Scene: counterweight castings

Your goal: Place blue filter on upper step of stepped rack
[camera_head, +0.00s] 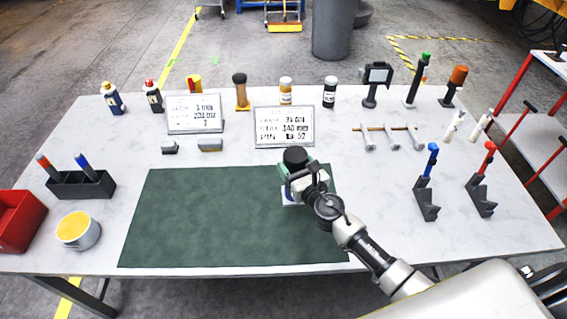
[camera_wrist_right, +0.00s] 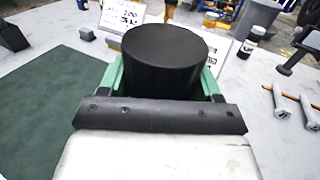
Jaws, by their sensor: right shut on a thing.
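My right gripper (camera_head: 296,178) is over the right part of the green mat. In the right wrist view its green-sided fingers (camera_wrist_right: 160,82) are shut on a cylinder with a black top (camera_wrist_right: 165,50). That black top also shows in the head view (camera_head: 295,157), with a small white and blue patch (camera_head: 289,196) just below the gripper. I take this cylinder as the blue filter, but its side is mostly hidden. I cannot tell for sure which thing is the stepped rack; a dark grey stepped holder (camera_head: 426,205) and a similar one (camera_head: 482,198) stand at the right. My left gripper is out of view.
The green mat (camera_head: 190,215) is otherwise clear. Two sign plates (camera_head: 284,127) stand behind it, with several bottles at the table's back edge. A dark pen holder (camera_head: 82,188), a yellow-topped tin (camera_head: 78,232) and a red bin (camera_head: 18,222) are at left.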

